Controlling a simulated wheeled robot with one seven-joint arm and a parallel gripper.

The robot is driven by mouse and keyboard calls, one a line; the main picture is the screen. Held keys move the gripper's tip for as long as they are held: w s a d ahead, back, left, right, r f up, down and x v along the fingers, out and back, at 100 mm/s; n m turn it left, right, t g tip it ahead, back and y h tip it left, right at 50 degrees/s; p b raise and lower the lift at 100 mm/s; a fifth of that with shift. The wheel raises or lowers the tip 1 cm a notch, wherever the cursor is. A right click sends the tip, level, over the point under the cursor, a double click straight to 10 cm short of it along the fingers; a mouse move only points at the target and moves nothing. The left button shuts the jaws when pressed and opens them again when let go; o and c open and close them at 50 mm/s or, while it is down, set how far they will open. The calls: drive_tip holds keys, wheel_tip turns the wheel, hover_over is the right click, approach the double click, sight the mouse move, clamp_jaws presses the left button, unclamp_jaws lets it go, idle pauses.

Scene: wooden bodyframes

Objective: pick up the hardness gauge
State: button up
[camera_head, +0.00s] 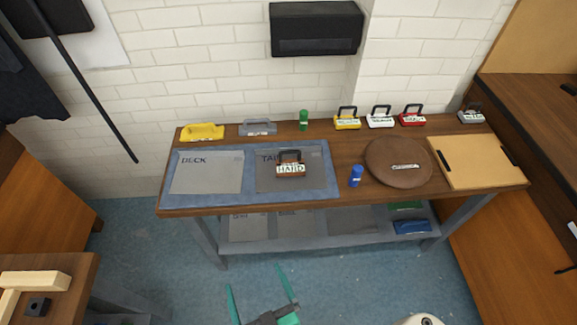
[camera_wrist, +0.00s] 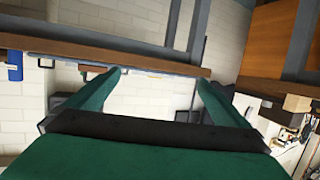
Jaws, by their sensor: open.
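A brown block with a black handle (camera_head: 290,168) stands on the right grey panel of the bench's blue mat. Its white label reads like HARD or HAND, so it may be the hardness gauge; I cannot read it surely. My gripper (camera_head: 258,290) is open and empty, low in front of the bench, with its green fingers wide apart. It is well apart from the block. In the wrist view my gripper (camera_wrist: 161,77) faces the bench edge (camera_wrist: 140,60), which appears upside down. The block cannot be made out clearly there.
Similar handled blocks in yellow (camera_head: 347,120), white (camera_head: 380,118), red (camera_head: 412,117) and grey (camera_head: 471,114) line the bench's back. A blue cylinder (camera_head: 356,176), a round brown disc (camera_head: 398,172) and a wooden board (camera_head: 478,168) lie to the right. A lower shelf (camera_head: 335,243) holds flat panels.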

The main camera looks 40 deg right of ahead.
drive_tip(key=w+d+r+m+g+h, duration=0.1)
drive_tip(key=w+d+m+h, duration=0.15)
drive_tip(key=w+d, duration=0.95)
drive_tip(key=m+g+h, duration=0.2)
approach(291, 167)
drive_tip(key=x, duration=1)
drive_tip(key=shift+w+d+f, duration=0.1)
drive_tip(key=shift+w+f, duration=0.1)
drive_tip(key=shift+w, duration=0.1)
drive_tip(key=c, duration=1.4)
drive_tip(key=shift+r, duration=0.1)
